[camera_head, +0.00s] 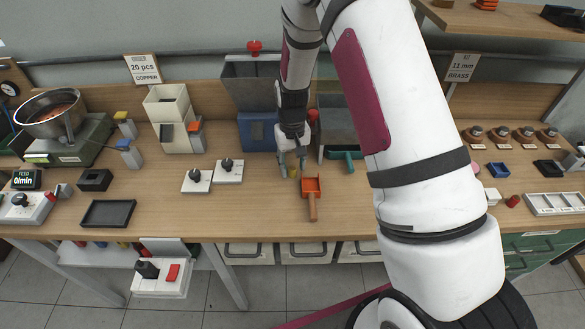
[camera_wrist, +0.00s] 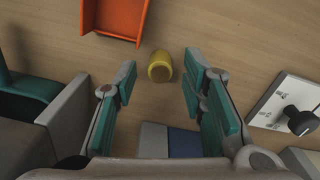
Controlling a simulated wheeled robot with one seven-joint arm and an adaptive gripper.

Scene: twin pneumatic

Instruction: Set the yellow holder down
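The yellow holder (camera_wrist: 160,66) is a small, short cylinder on the wooden bench top (camera_wrist: 225,40). In the wrist view it lies centred between the fingers, just beyond their tips. In the head view it is a small yellow spot (camera_head: 293,172) at the fingertips. My gripper (camera_head: 292,164) is open with its fingers pointing down, low over the bench. In the wrist view the teal finger pads (camera_wrist: 158,85) stand wide apart, with a visible gap on both sides of the holder and nothing held. I cannot tell whether the holder is upright.
An orange scoop (camera_head: 312,187) lies close to the right of the holder. White knob boxes (camera_head: 229,171) stand to the left. A blue-fronted hopper (camera_head: 258,134) and a grey hopper with a green part (camera_head: 342,130) stand behind. Bare bench lies in front.

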